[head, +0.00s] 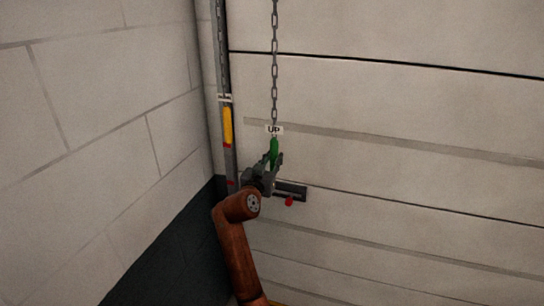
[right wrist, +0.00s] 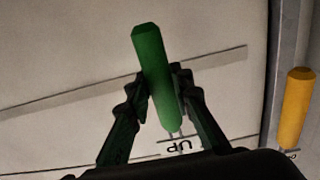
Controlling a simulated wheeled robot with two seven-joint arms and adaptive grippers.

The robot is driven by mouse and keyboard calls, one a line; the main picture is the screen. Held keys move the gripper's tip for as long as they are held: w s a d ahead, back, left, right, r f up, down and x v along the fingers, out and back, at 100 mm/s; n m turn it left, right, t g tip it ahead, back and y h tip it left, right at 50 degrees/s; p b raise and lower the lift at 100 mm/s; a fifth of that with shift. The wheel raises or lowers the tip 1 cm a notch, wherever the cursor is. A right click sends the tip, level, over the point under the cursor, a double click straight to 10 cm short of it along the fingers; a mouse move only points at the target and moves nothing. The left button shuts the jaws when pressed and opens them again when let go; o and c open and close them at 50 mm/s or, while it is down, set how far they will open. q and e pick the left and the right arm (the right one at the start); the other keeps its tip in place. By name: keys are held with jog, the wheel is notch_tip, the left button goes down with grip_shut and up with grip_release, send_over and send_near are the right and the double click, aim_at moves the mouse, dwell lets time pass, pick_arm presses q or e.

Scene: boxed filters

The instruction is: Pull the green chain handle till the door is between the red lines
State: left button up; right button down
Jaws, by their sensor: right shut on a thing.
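The green chain handle (head: 273,151) hangs at the lower end of a grey chain (head: 275,60), under a small white "UP" label (head: 274,130). My right gripper (head: 274,163) is shut on the green handle; the right wrist view shows the handle (right wrist: 157,80) between its two fingers (right wrist: 160,105). The door (head: 400,150) is a pale panelled surface behind the handle. Two red marks (head: 228,146) and (head: 231,183) show on the grey rail at the door's left edge. My left gripper is in neither view.
A yellow handle (head: 227,126) is on the rail left of the green one, also in the right wrist view (right wrist: 296,108). A dark latch plate with a red knob (head: 289,202) is on the door below right. A block wall (head: 90,120) closes off the left.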

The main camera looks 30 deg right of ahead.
aim_at(274, 140)
notch_tip(274, 140, down, 15)
jog(key=b, duration=0.9)
jog(key=shift+b, duration=0.4)
dwell(1.1)
notch_tip(274, 140, up, 24)
jog(key=p, duration=1.5)
jog(key=shift+r+p, duration=0.1)
jog(key=shift+p, duration=0.25)
notch_tip(274, 140, down, 24)
jog(key=b, duration=1.6)
jog(key=shift+f+b, duration=0.2)
jog(key=shift+b, duration=0.1)
